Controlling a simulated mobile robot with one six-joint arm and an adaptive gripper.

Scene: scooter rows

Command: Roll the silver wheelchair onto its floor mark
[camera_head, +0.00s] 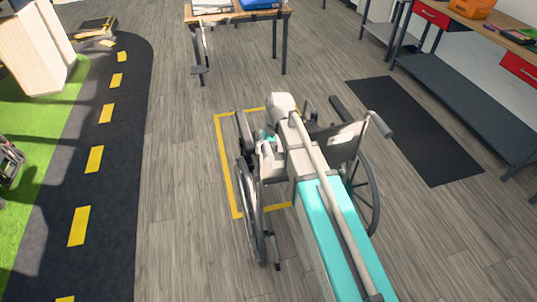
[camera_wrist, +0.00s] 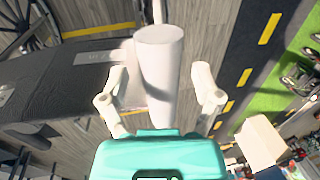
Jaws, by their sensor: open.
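The silver wheelchair (camera_head: 342,142) stands in the middle of the head view, its back towards me, partly hidden by my arm. Its left wheel (camera_head: 249,205) and right wheel (camera_head: 371,195) show. The floor mark, a yellow outline (camera_head: 226,168), lies under and left of the chair; its right side is hidden. The left wheel's near end reaches past the mark's near edge. My gripper (camera_wrist: 160,85) is open. A pale cylinder (camera_wrist: 159,50), apparently a push handle, is between its fingers; contact is unclear. The dark backrest (camera_wrist: 75,85) is beside it.
A wooden table (camera_head: 240,15) stands beyond the chair. A black mat (camera_head: 418,130) and a workbench with red drawers (camera_head: 432,14) are at the right. A road-pattern carpet (camera_head: 115,130) runs along the left. Bare floor (camera_head: 180,190) lies between carpet and mark.

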